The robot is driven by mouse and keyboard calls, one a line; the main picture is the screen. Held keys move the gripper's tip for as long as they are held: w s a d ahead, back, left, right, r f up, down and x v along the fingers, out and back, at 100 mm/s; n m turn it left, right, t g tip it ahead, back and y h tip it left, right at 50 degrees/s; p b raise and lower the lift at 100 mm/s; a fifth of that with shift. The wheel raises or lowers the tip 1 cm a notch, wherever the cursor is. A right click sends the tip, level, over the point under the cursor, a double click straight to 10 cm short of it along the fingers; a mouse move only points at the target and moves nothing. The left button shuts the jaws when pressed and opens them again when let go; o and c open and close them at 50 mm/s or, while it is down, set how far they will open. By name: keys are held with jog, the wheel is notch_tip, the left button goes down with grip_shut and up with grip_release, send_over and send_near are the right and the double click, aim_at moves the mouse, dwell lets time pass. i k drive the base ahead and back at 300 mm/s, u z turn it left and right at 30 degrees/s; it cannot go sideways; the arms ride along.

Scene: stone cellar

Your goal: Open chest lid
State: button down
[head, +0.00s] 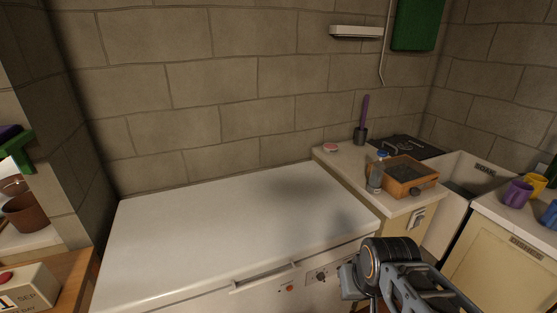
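A white chest (222,292), like a chest freezer, stands against the stone wall in the head view. Its wide white lid (220,225) is closed and lies flat. A recessed handle (265,276) shows at the lid's front edge, with a knob and an orange-red light on the front panel to its right. My arm reaches in from the bottom right, in front of the chest's right front corner. My gripper's fingertips cannot be made out, so its state and any contact with the chest are hidden.
Right of the chest, a counter (345,165) holds a wooden box (409,172), a bottle (377,174) and a dark cup with a purple tool. A sink (468,180) and a counter with mugs (518,193) lie farther right. Shelves stand left. The lid top is bare.

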aim_at(165, 248)
jog(key=z, duration=1.05)
jog(key=k, duration=1.1)
jog(key=u, duration=1.4)
jog(key=i, duration=0.5)
jog(key=u, duration=0.05)
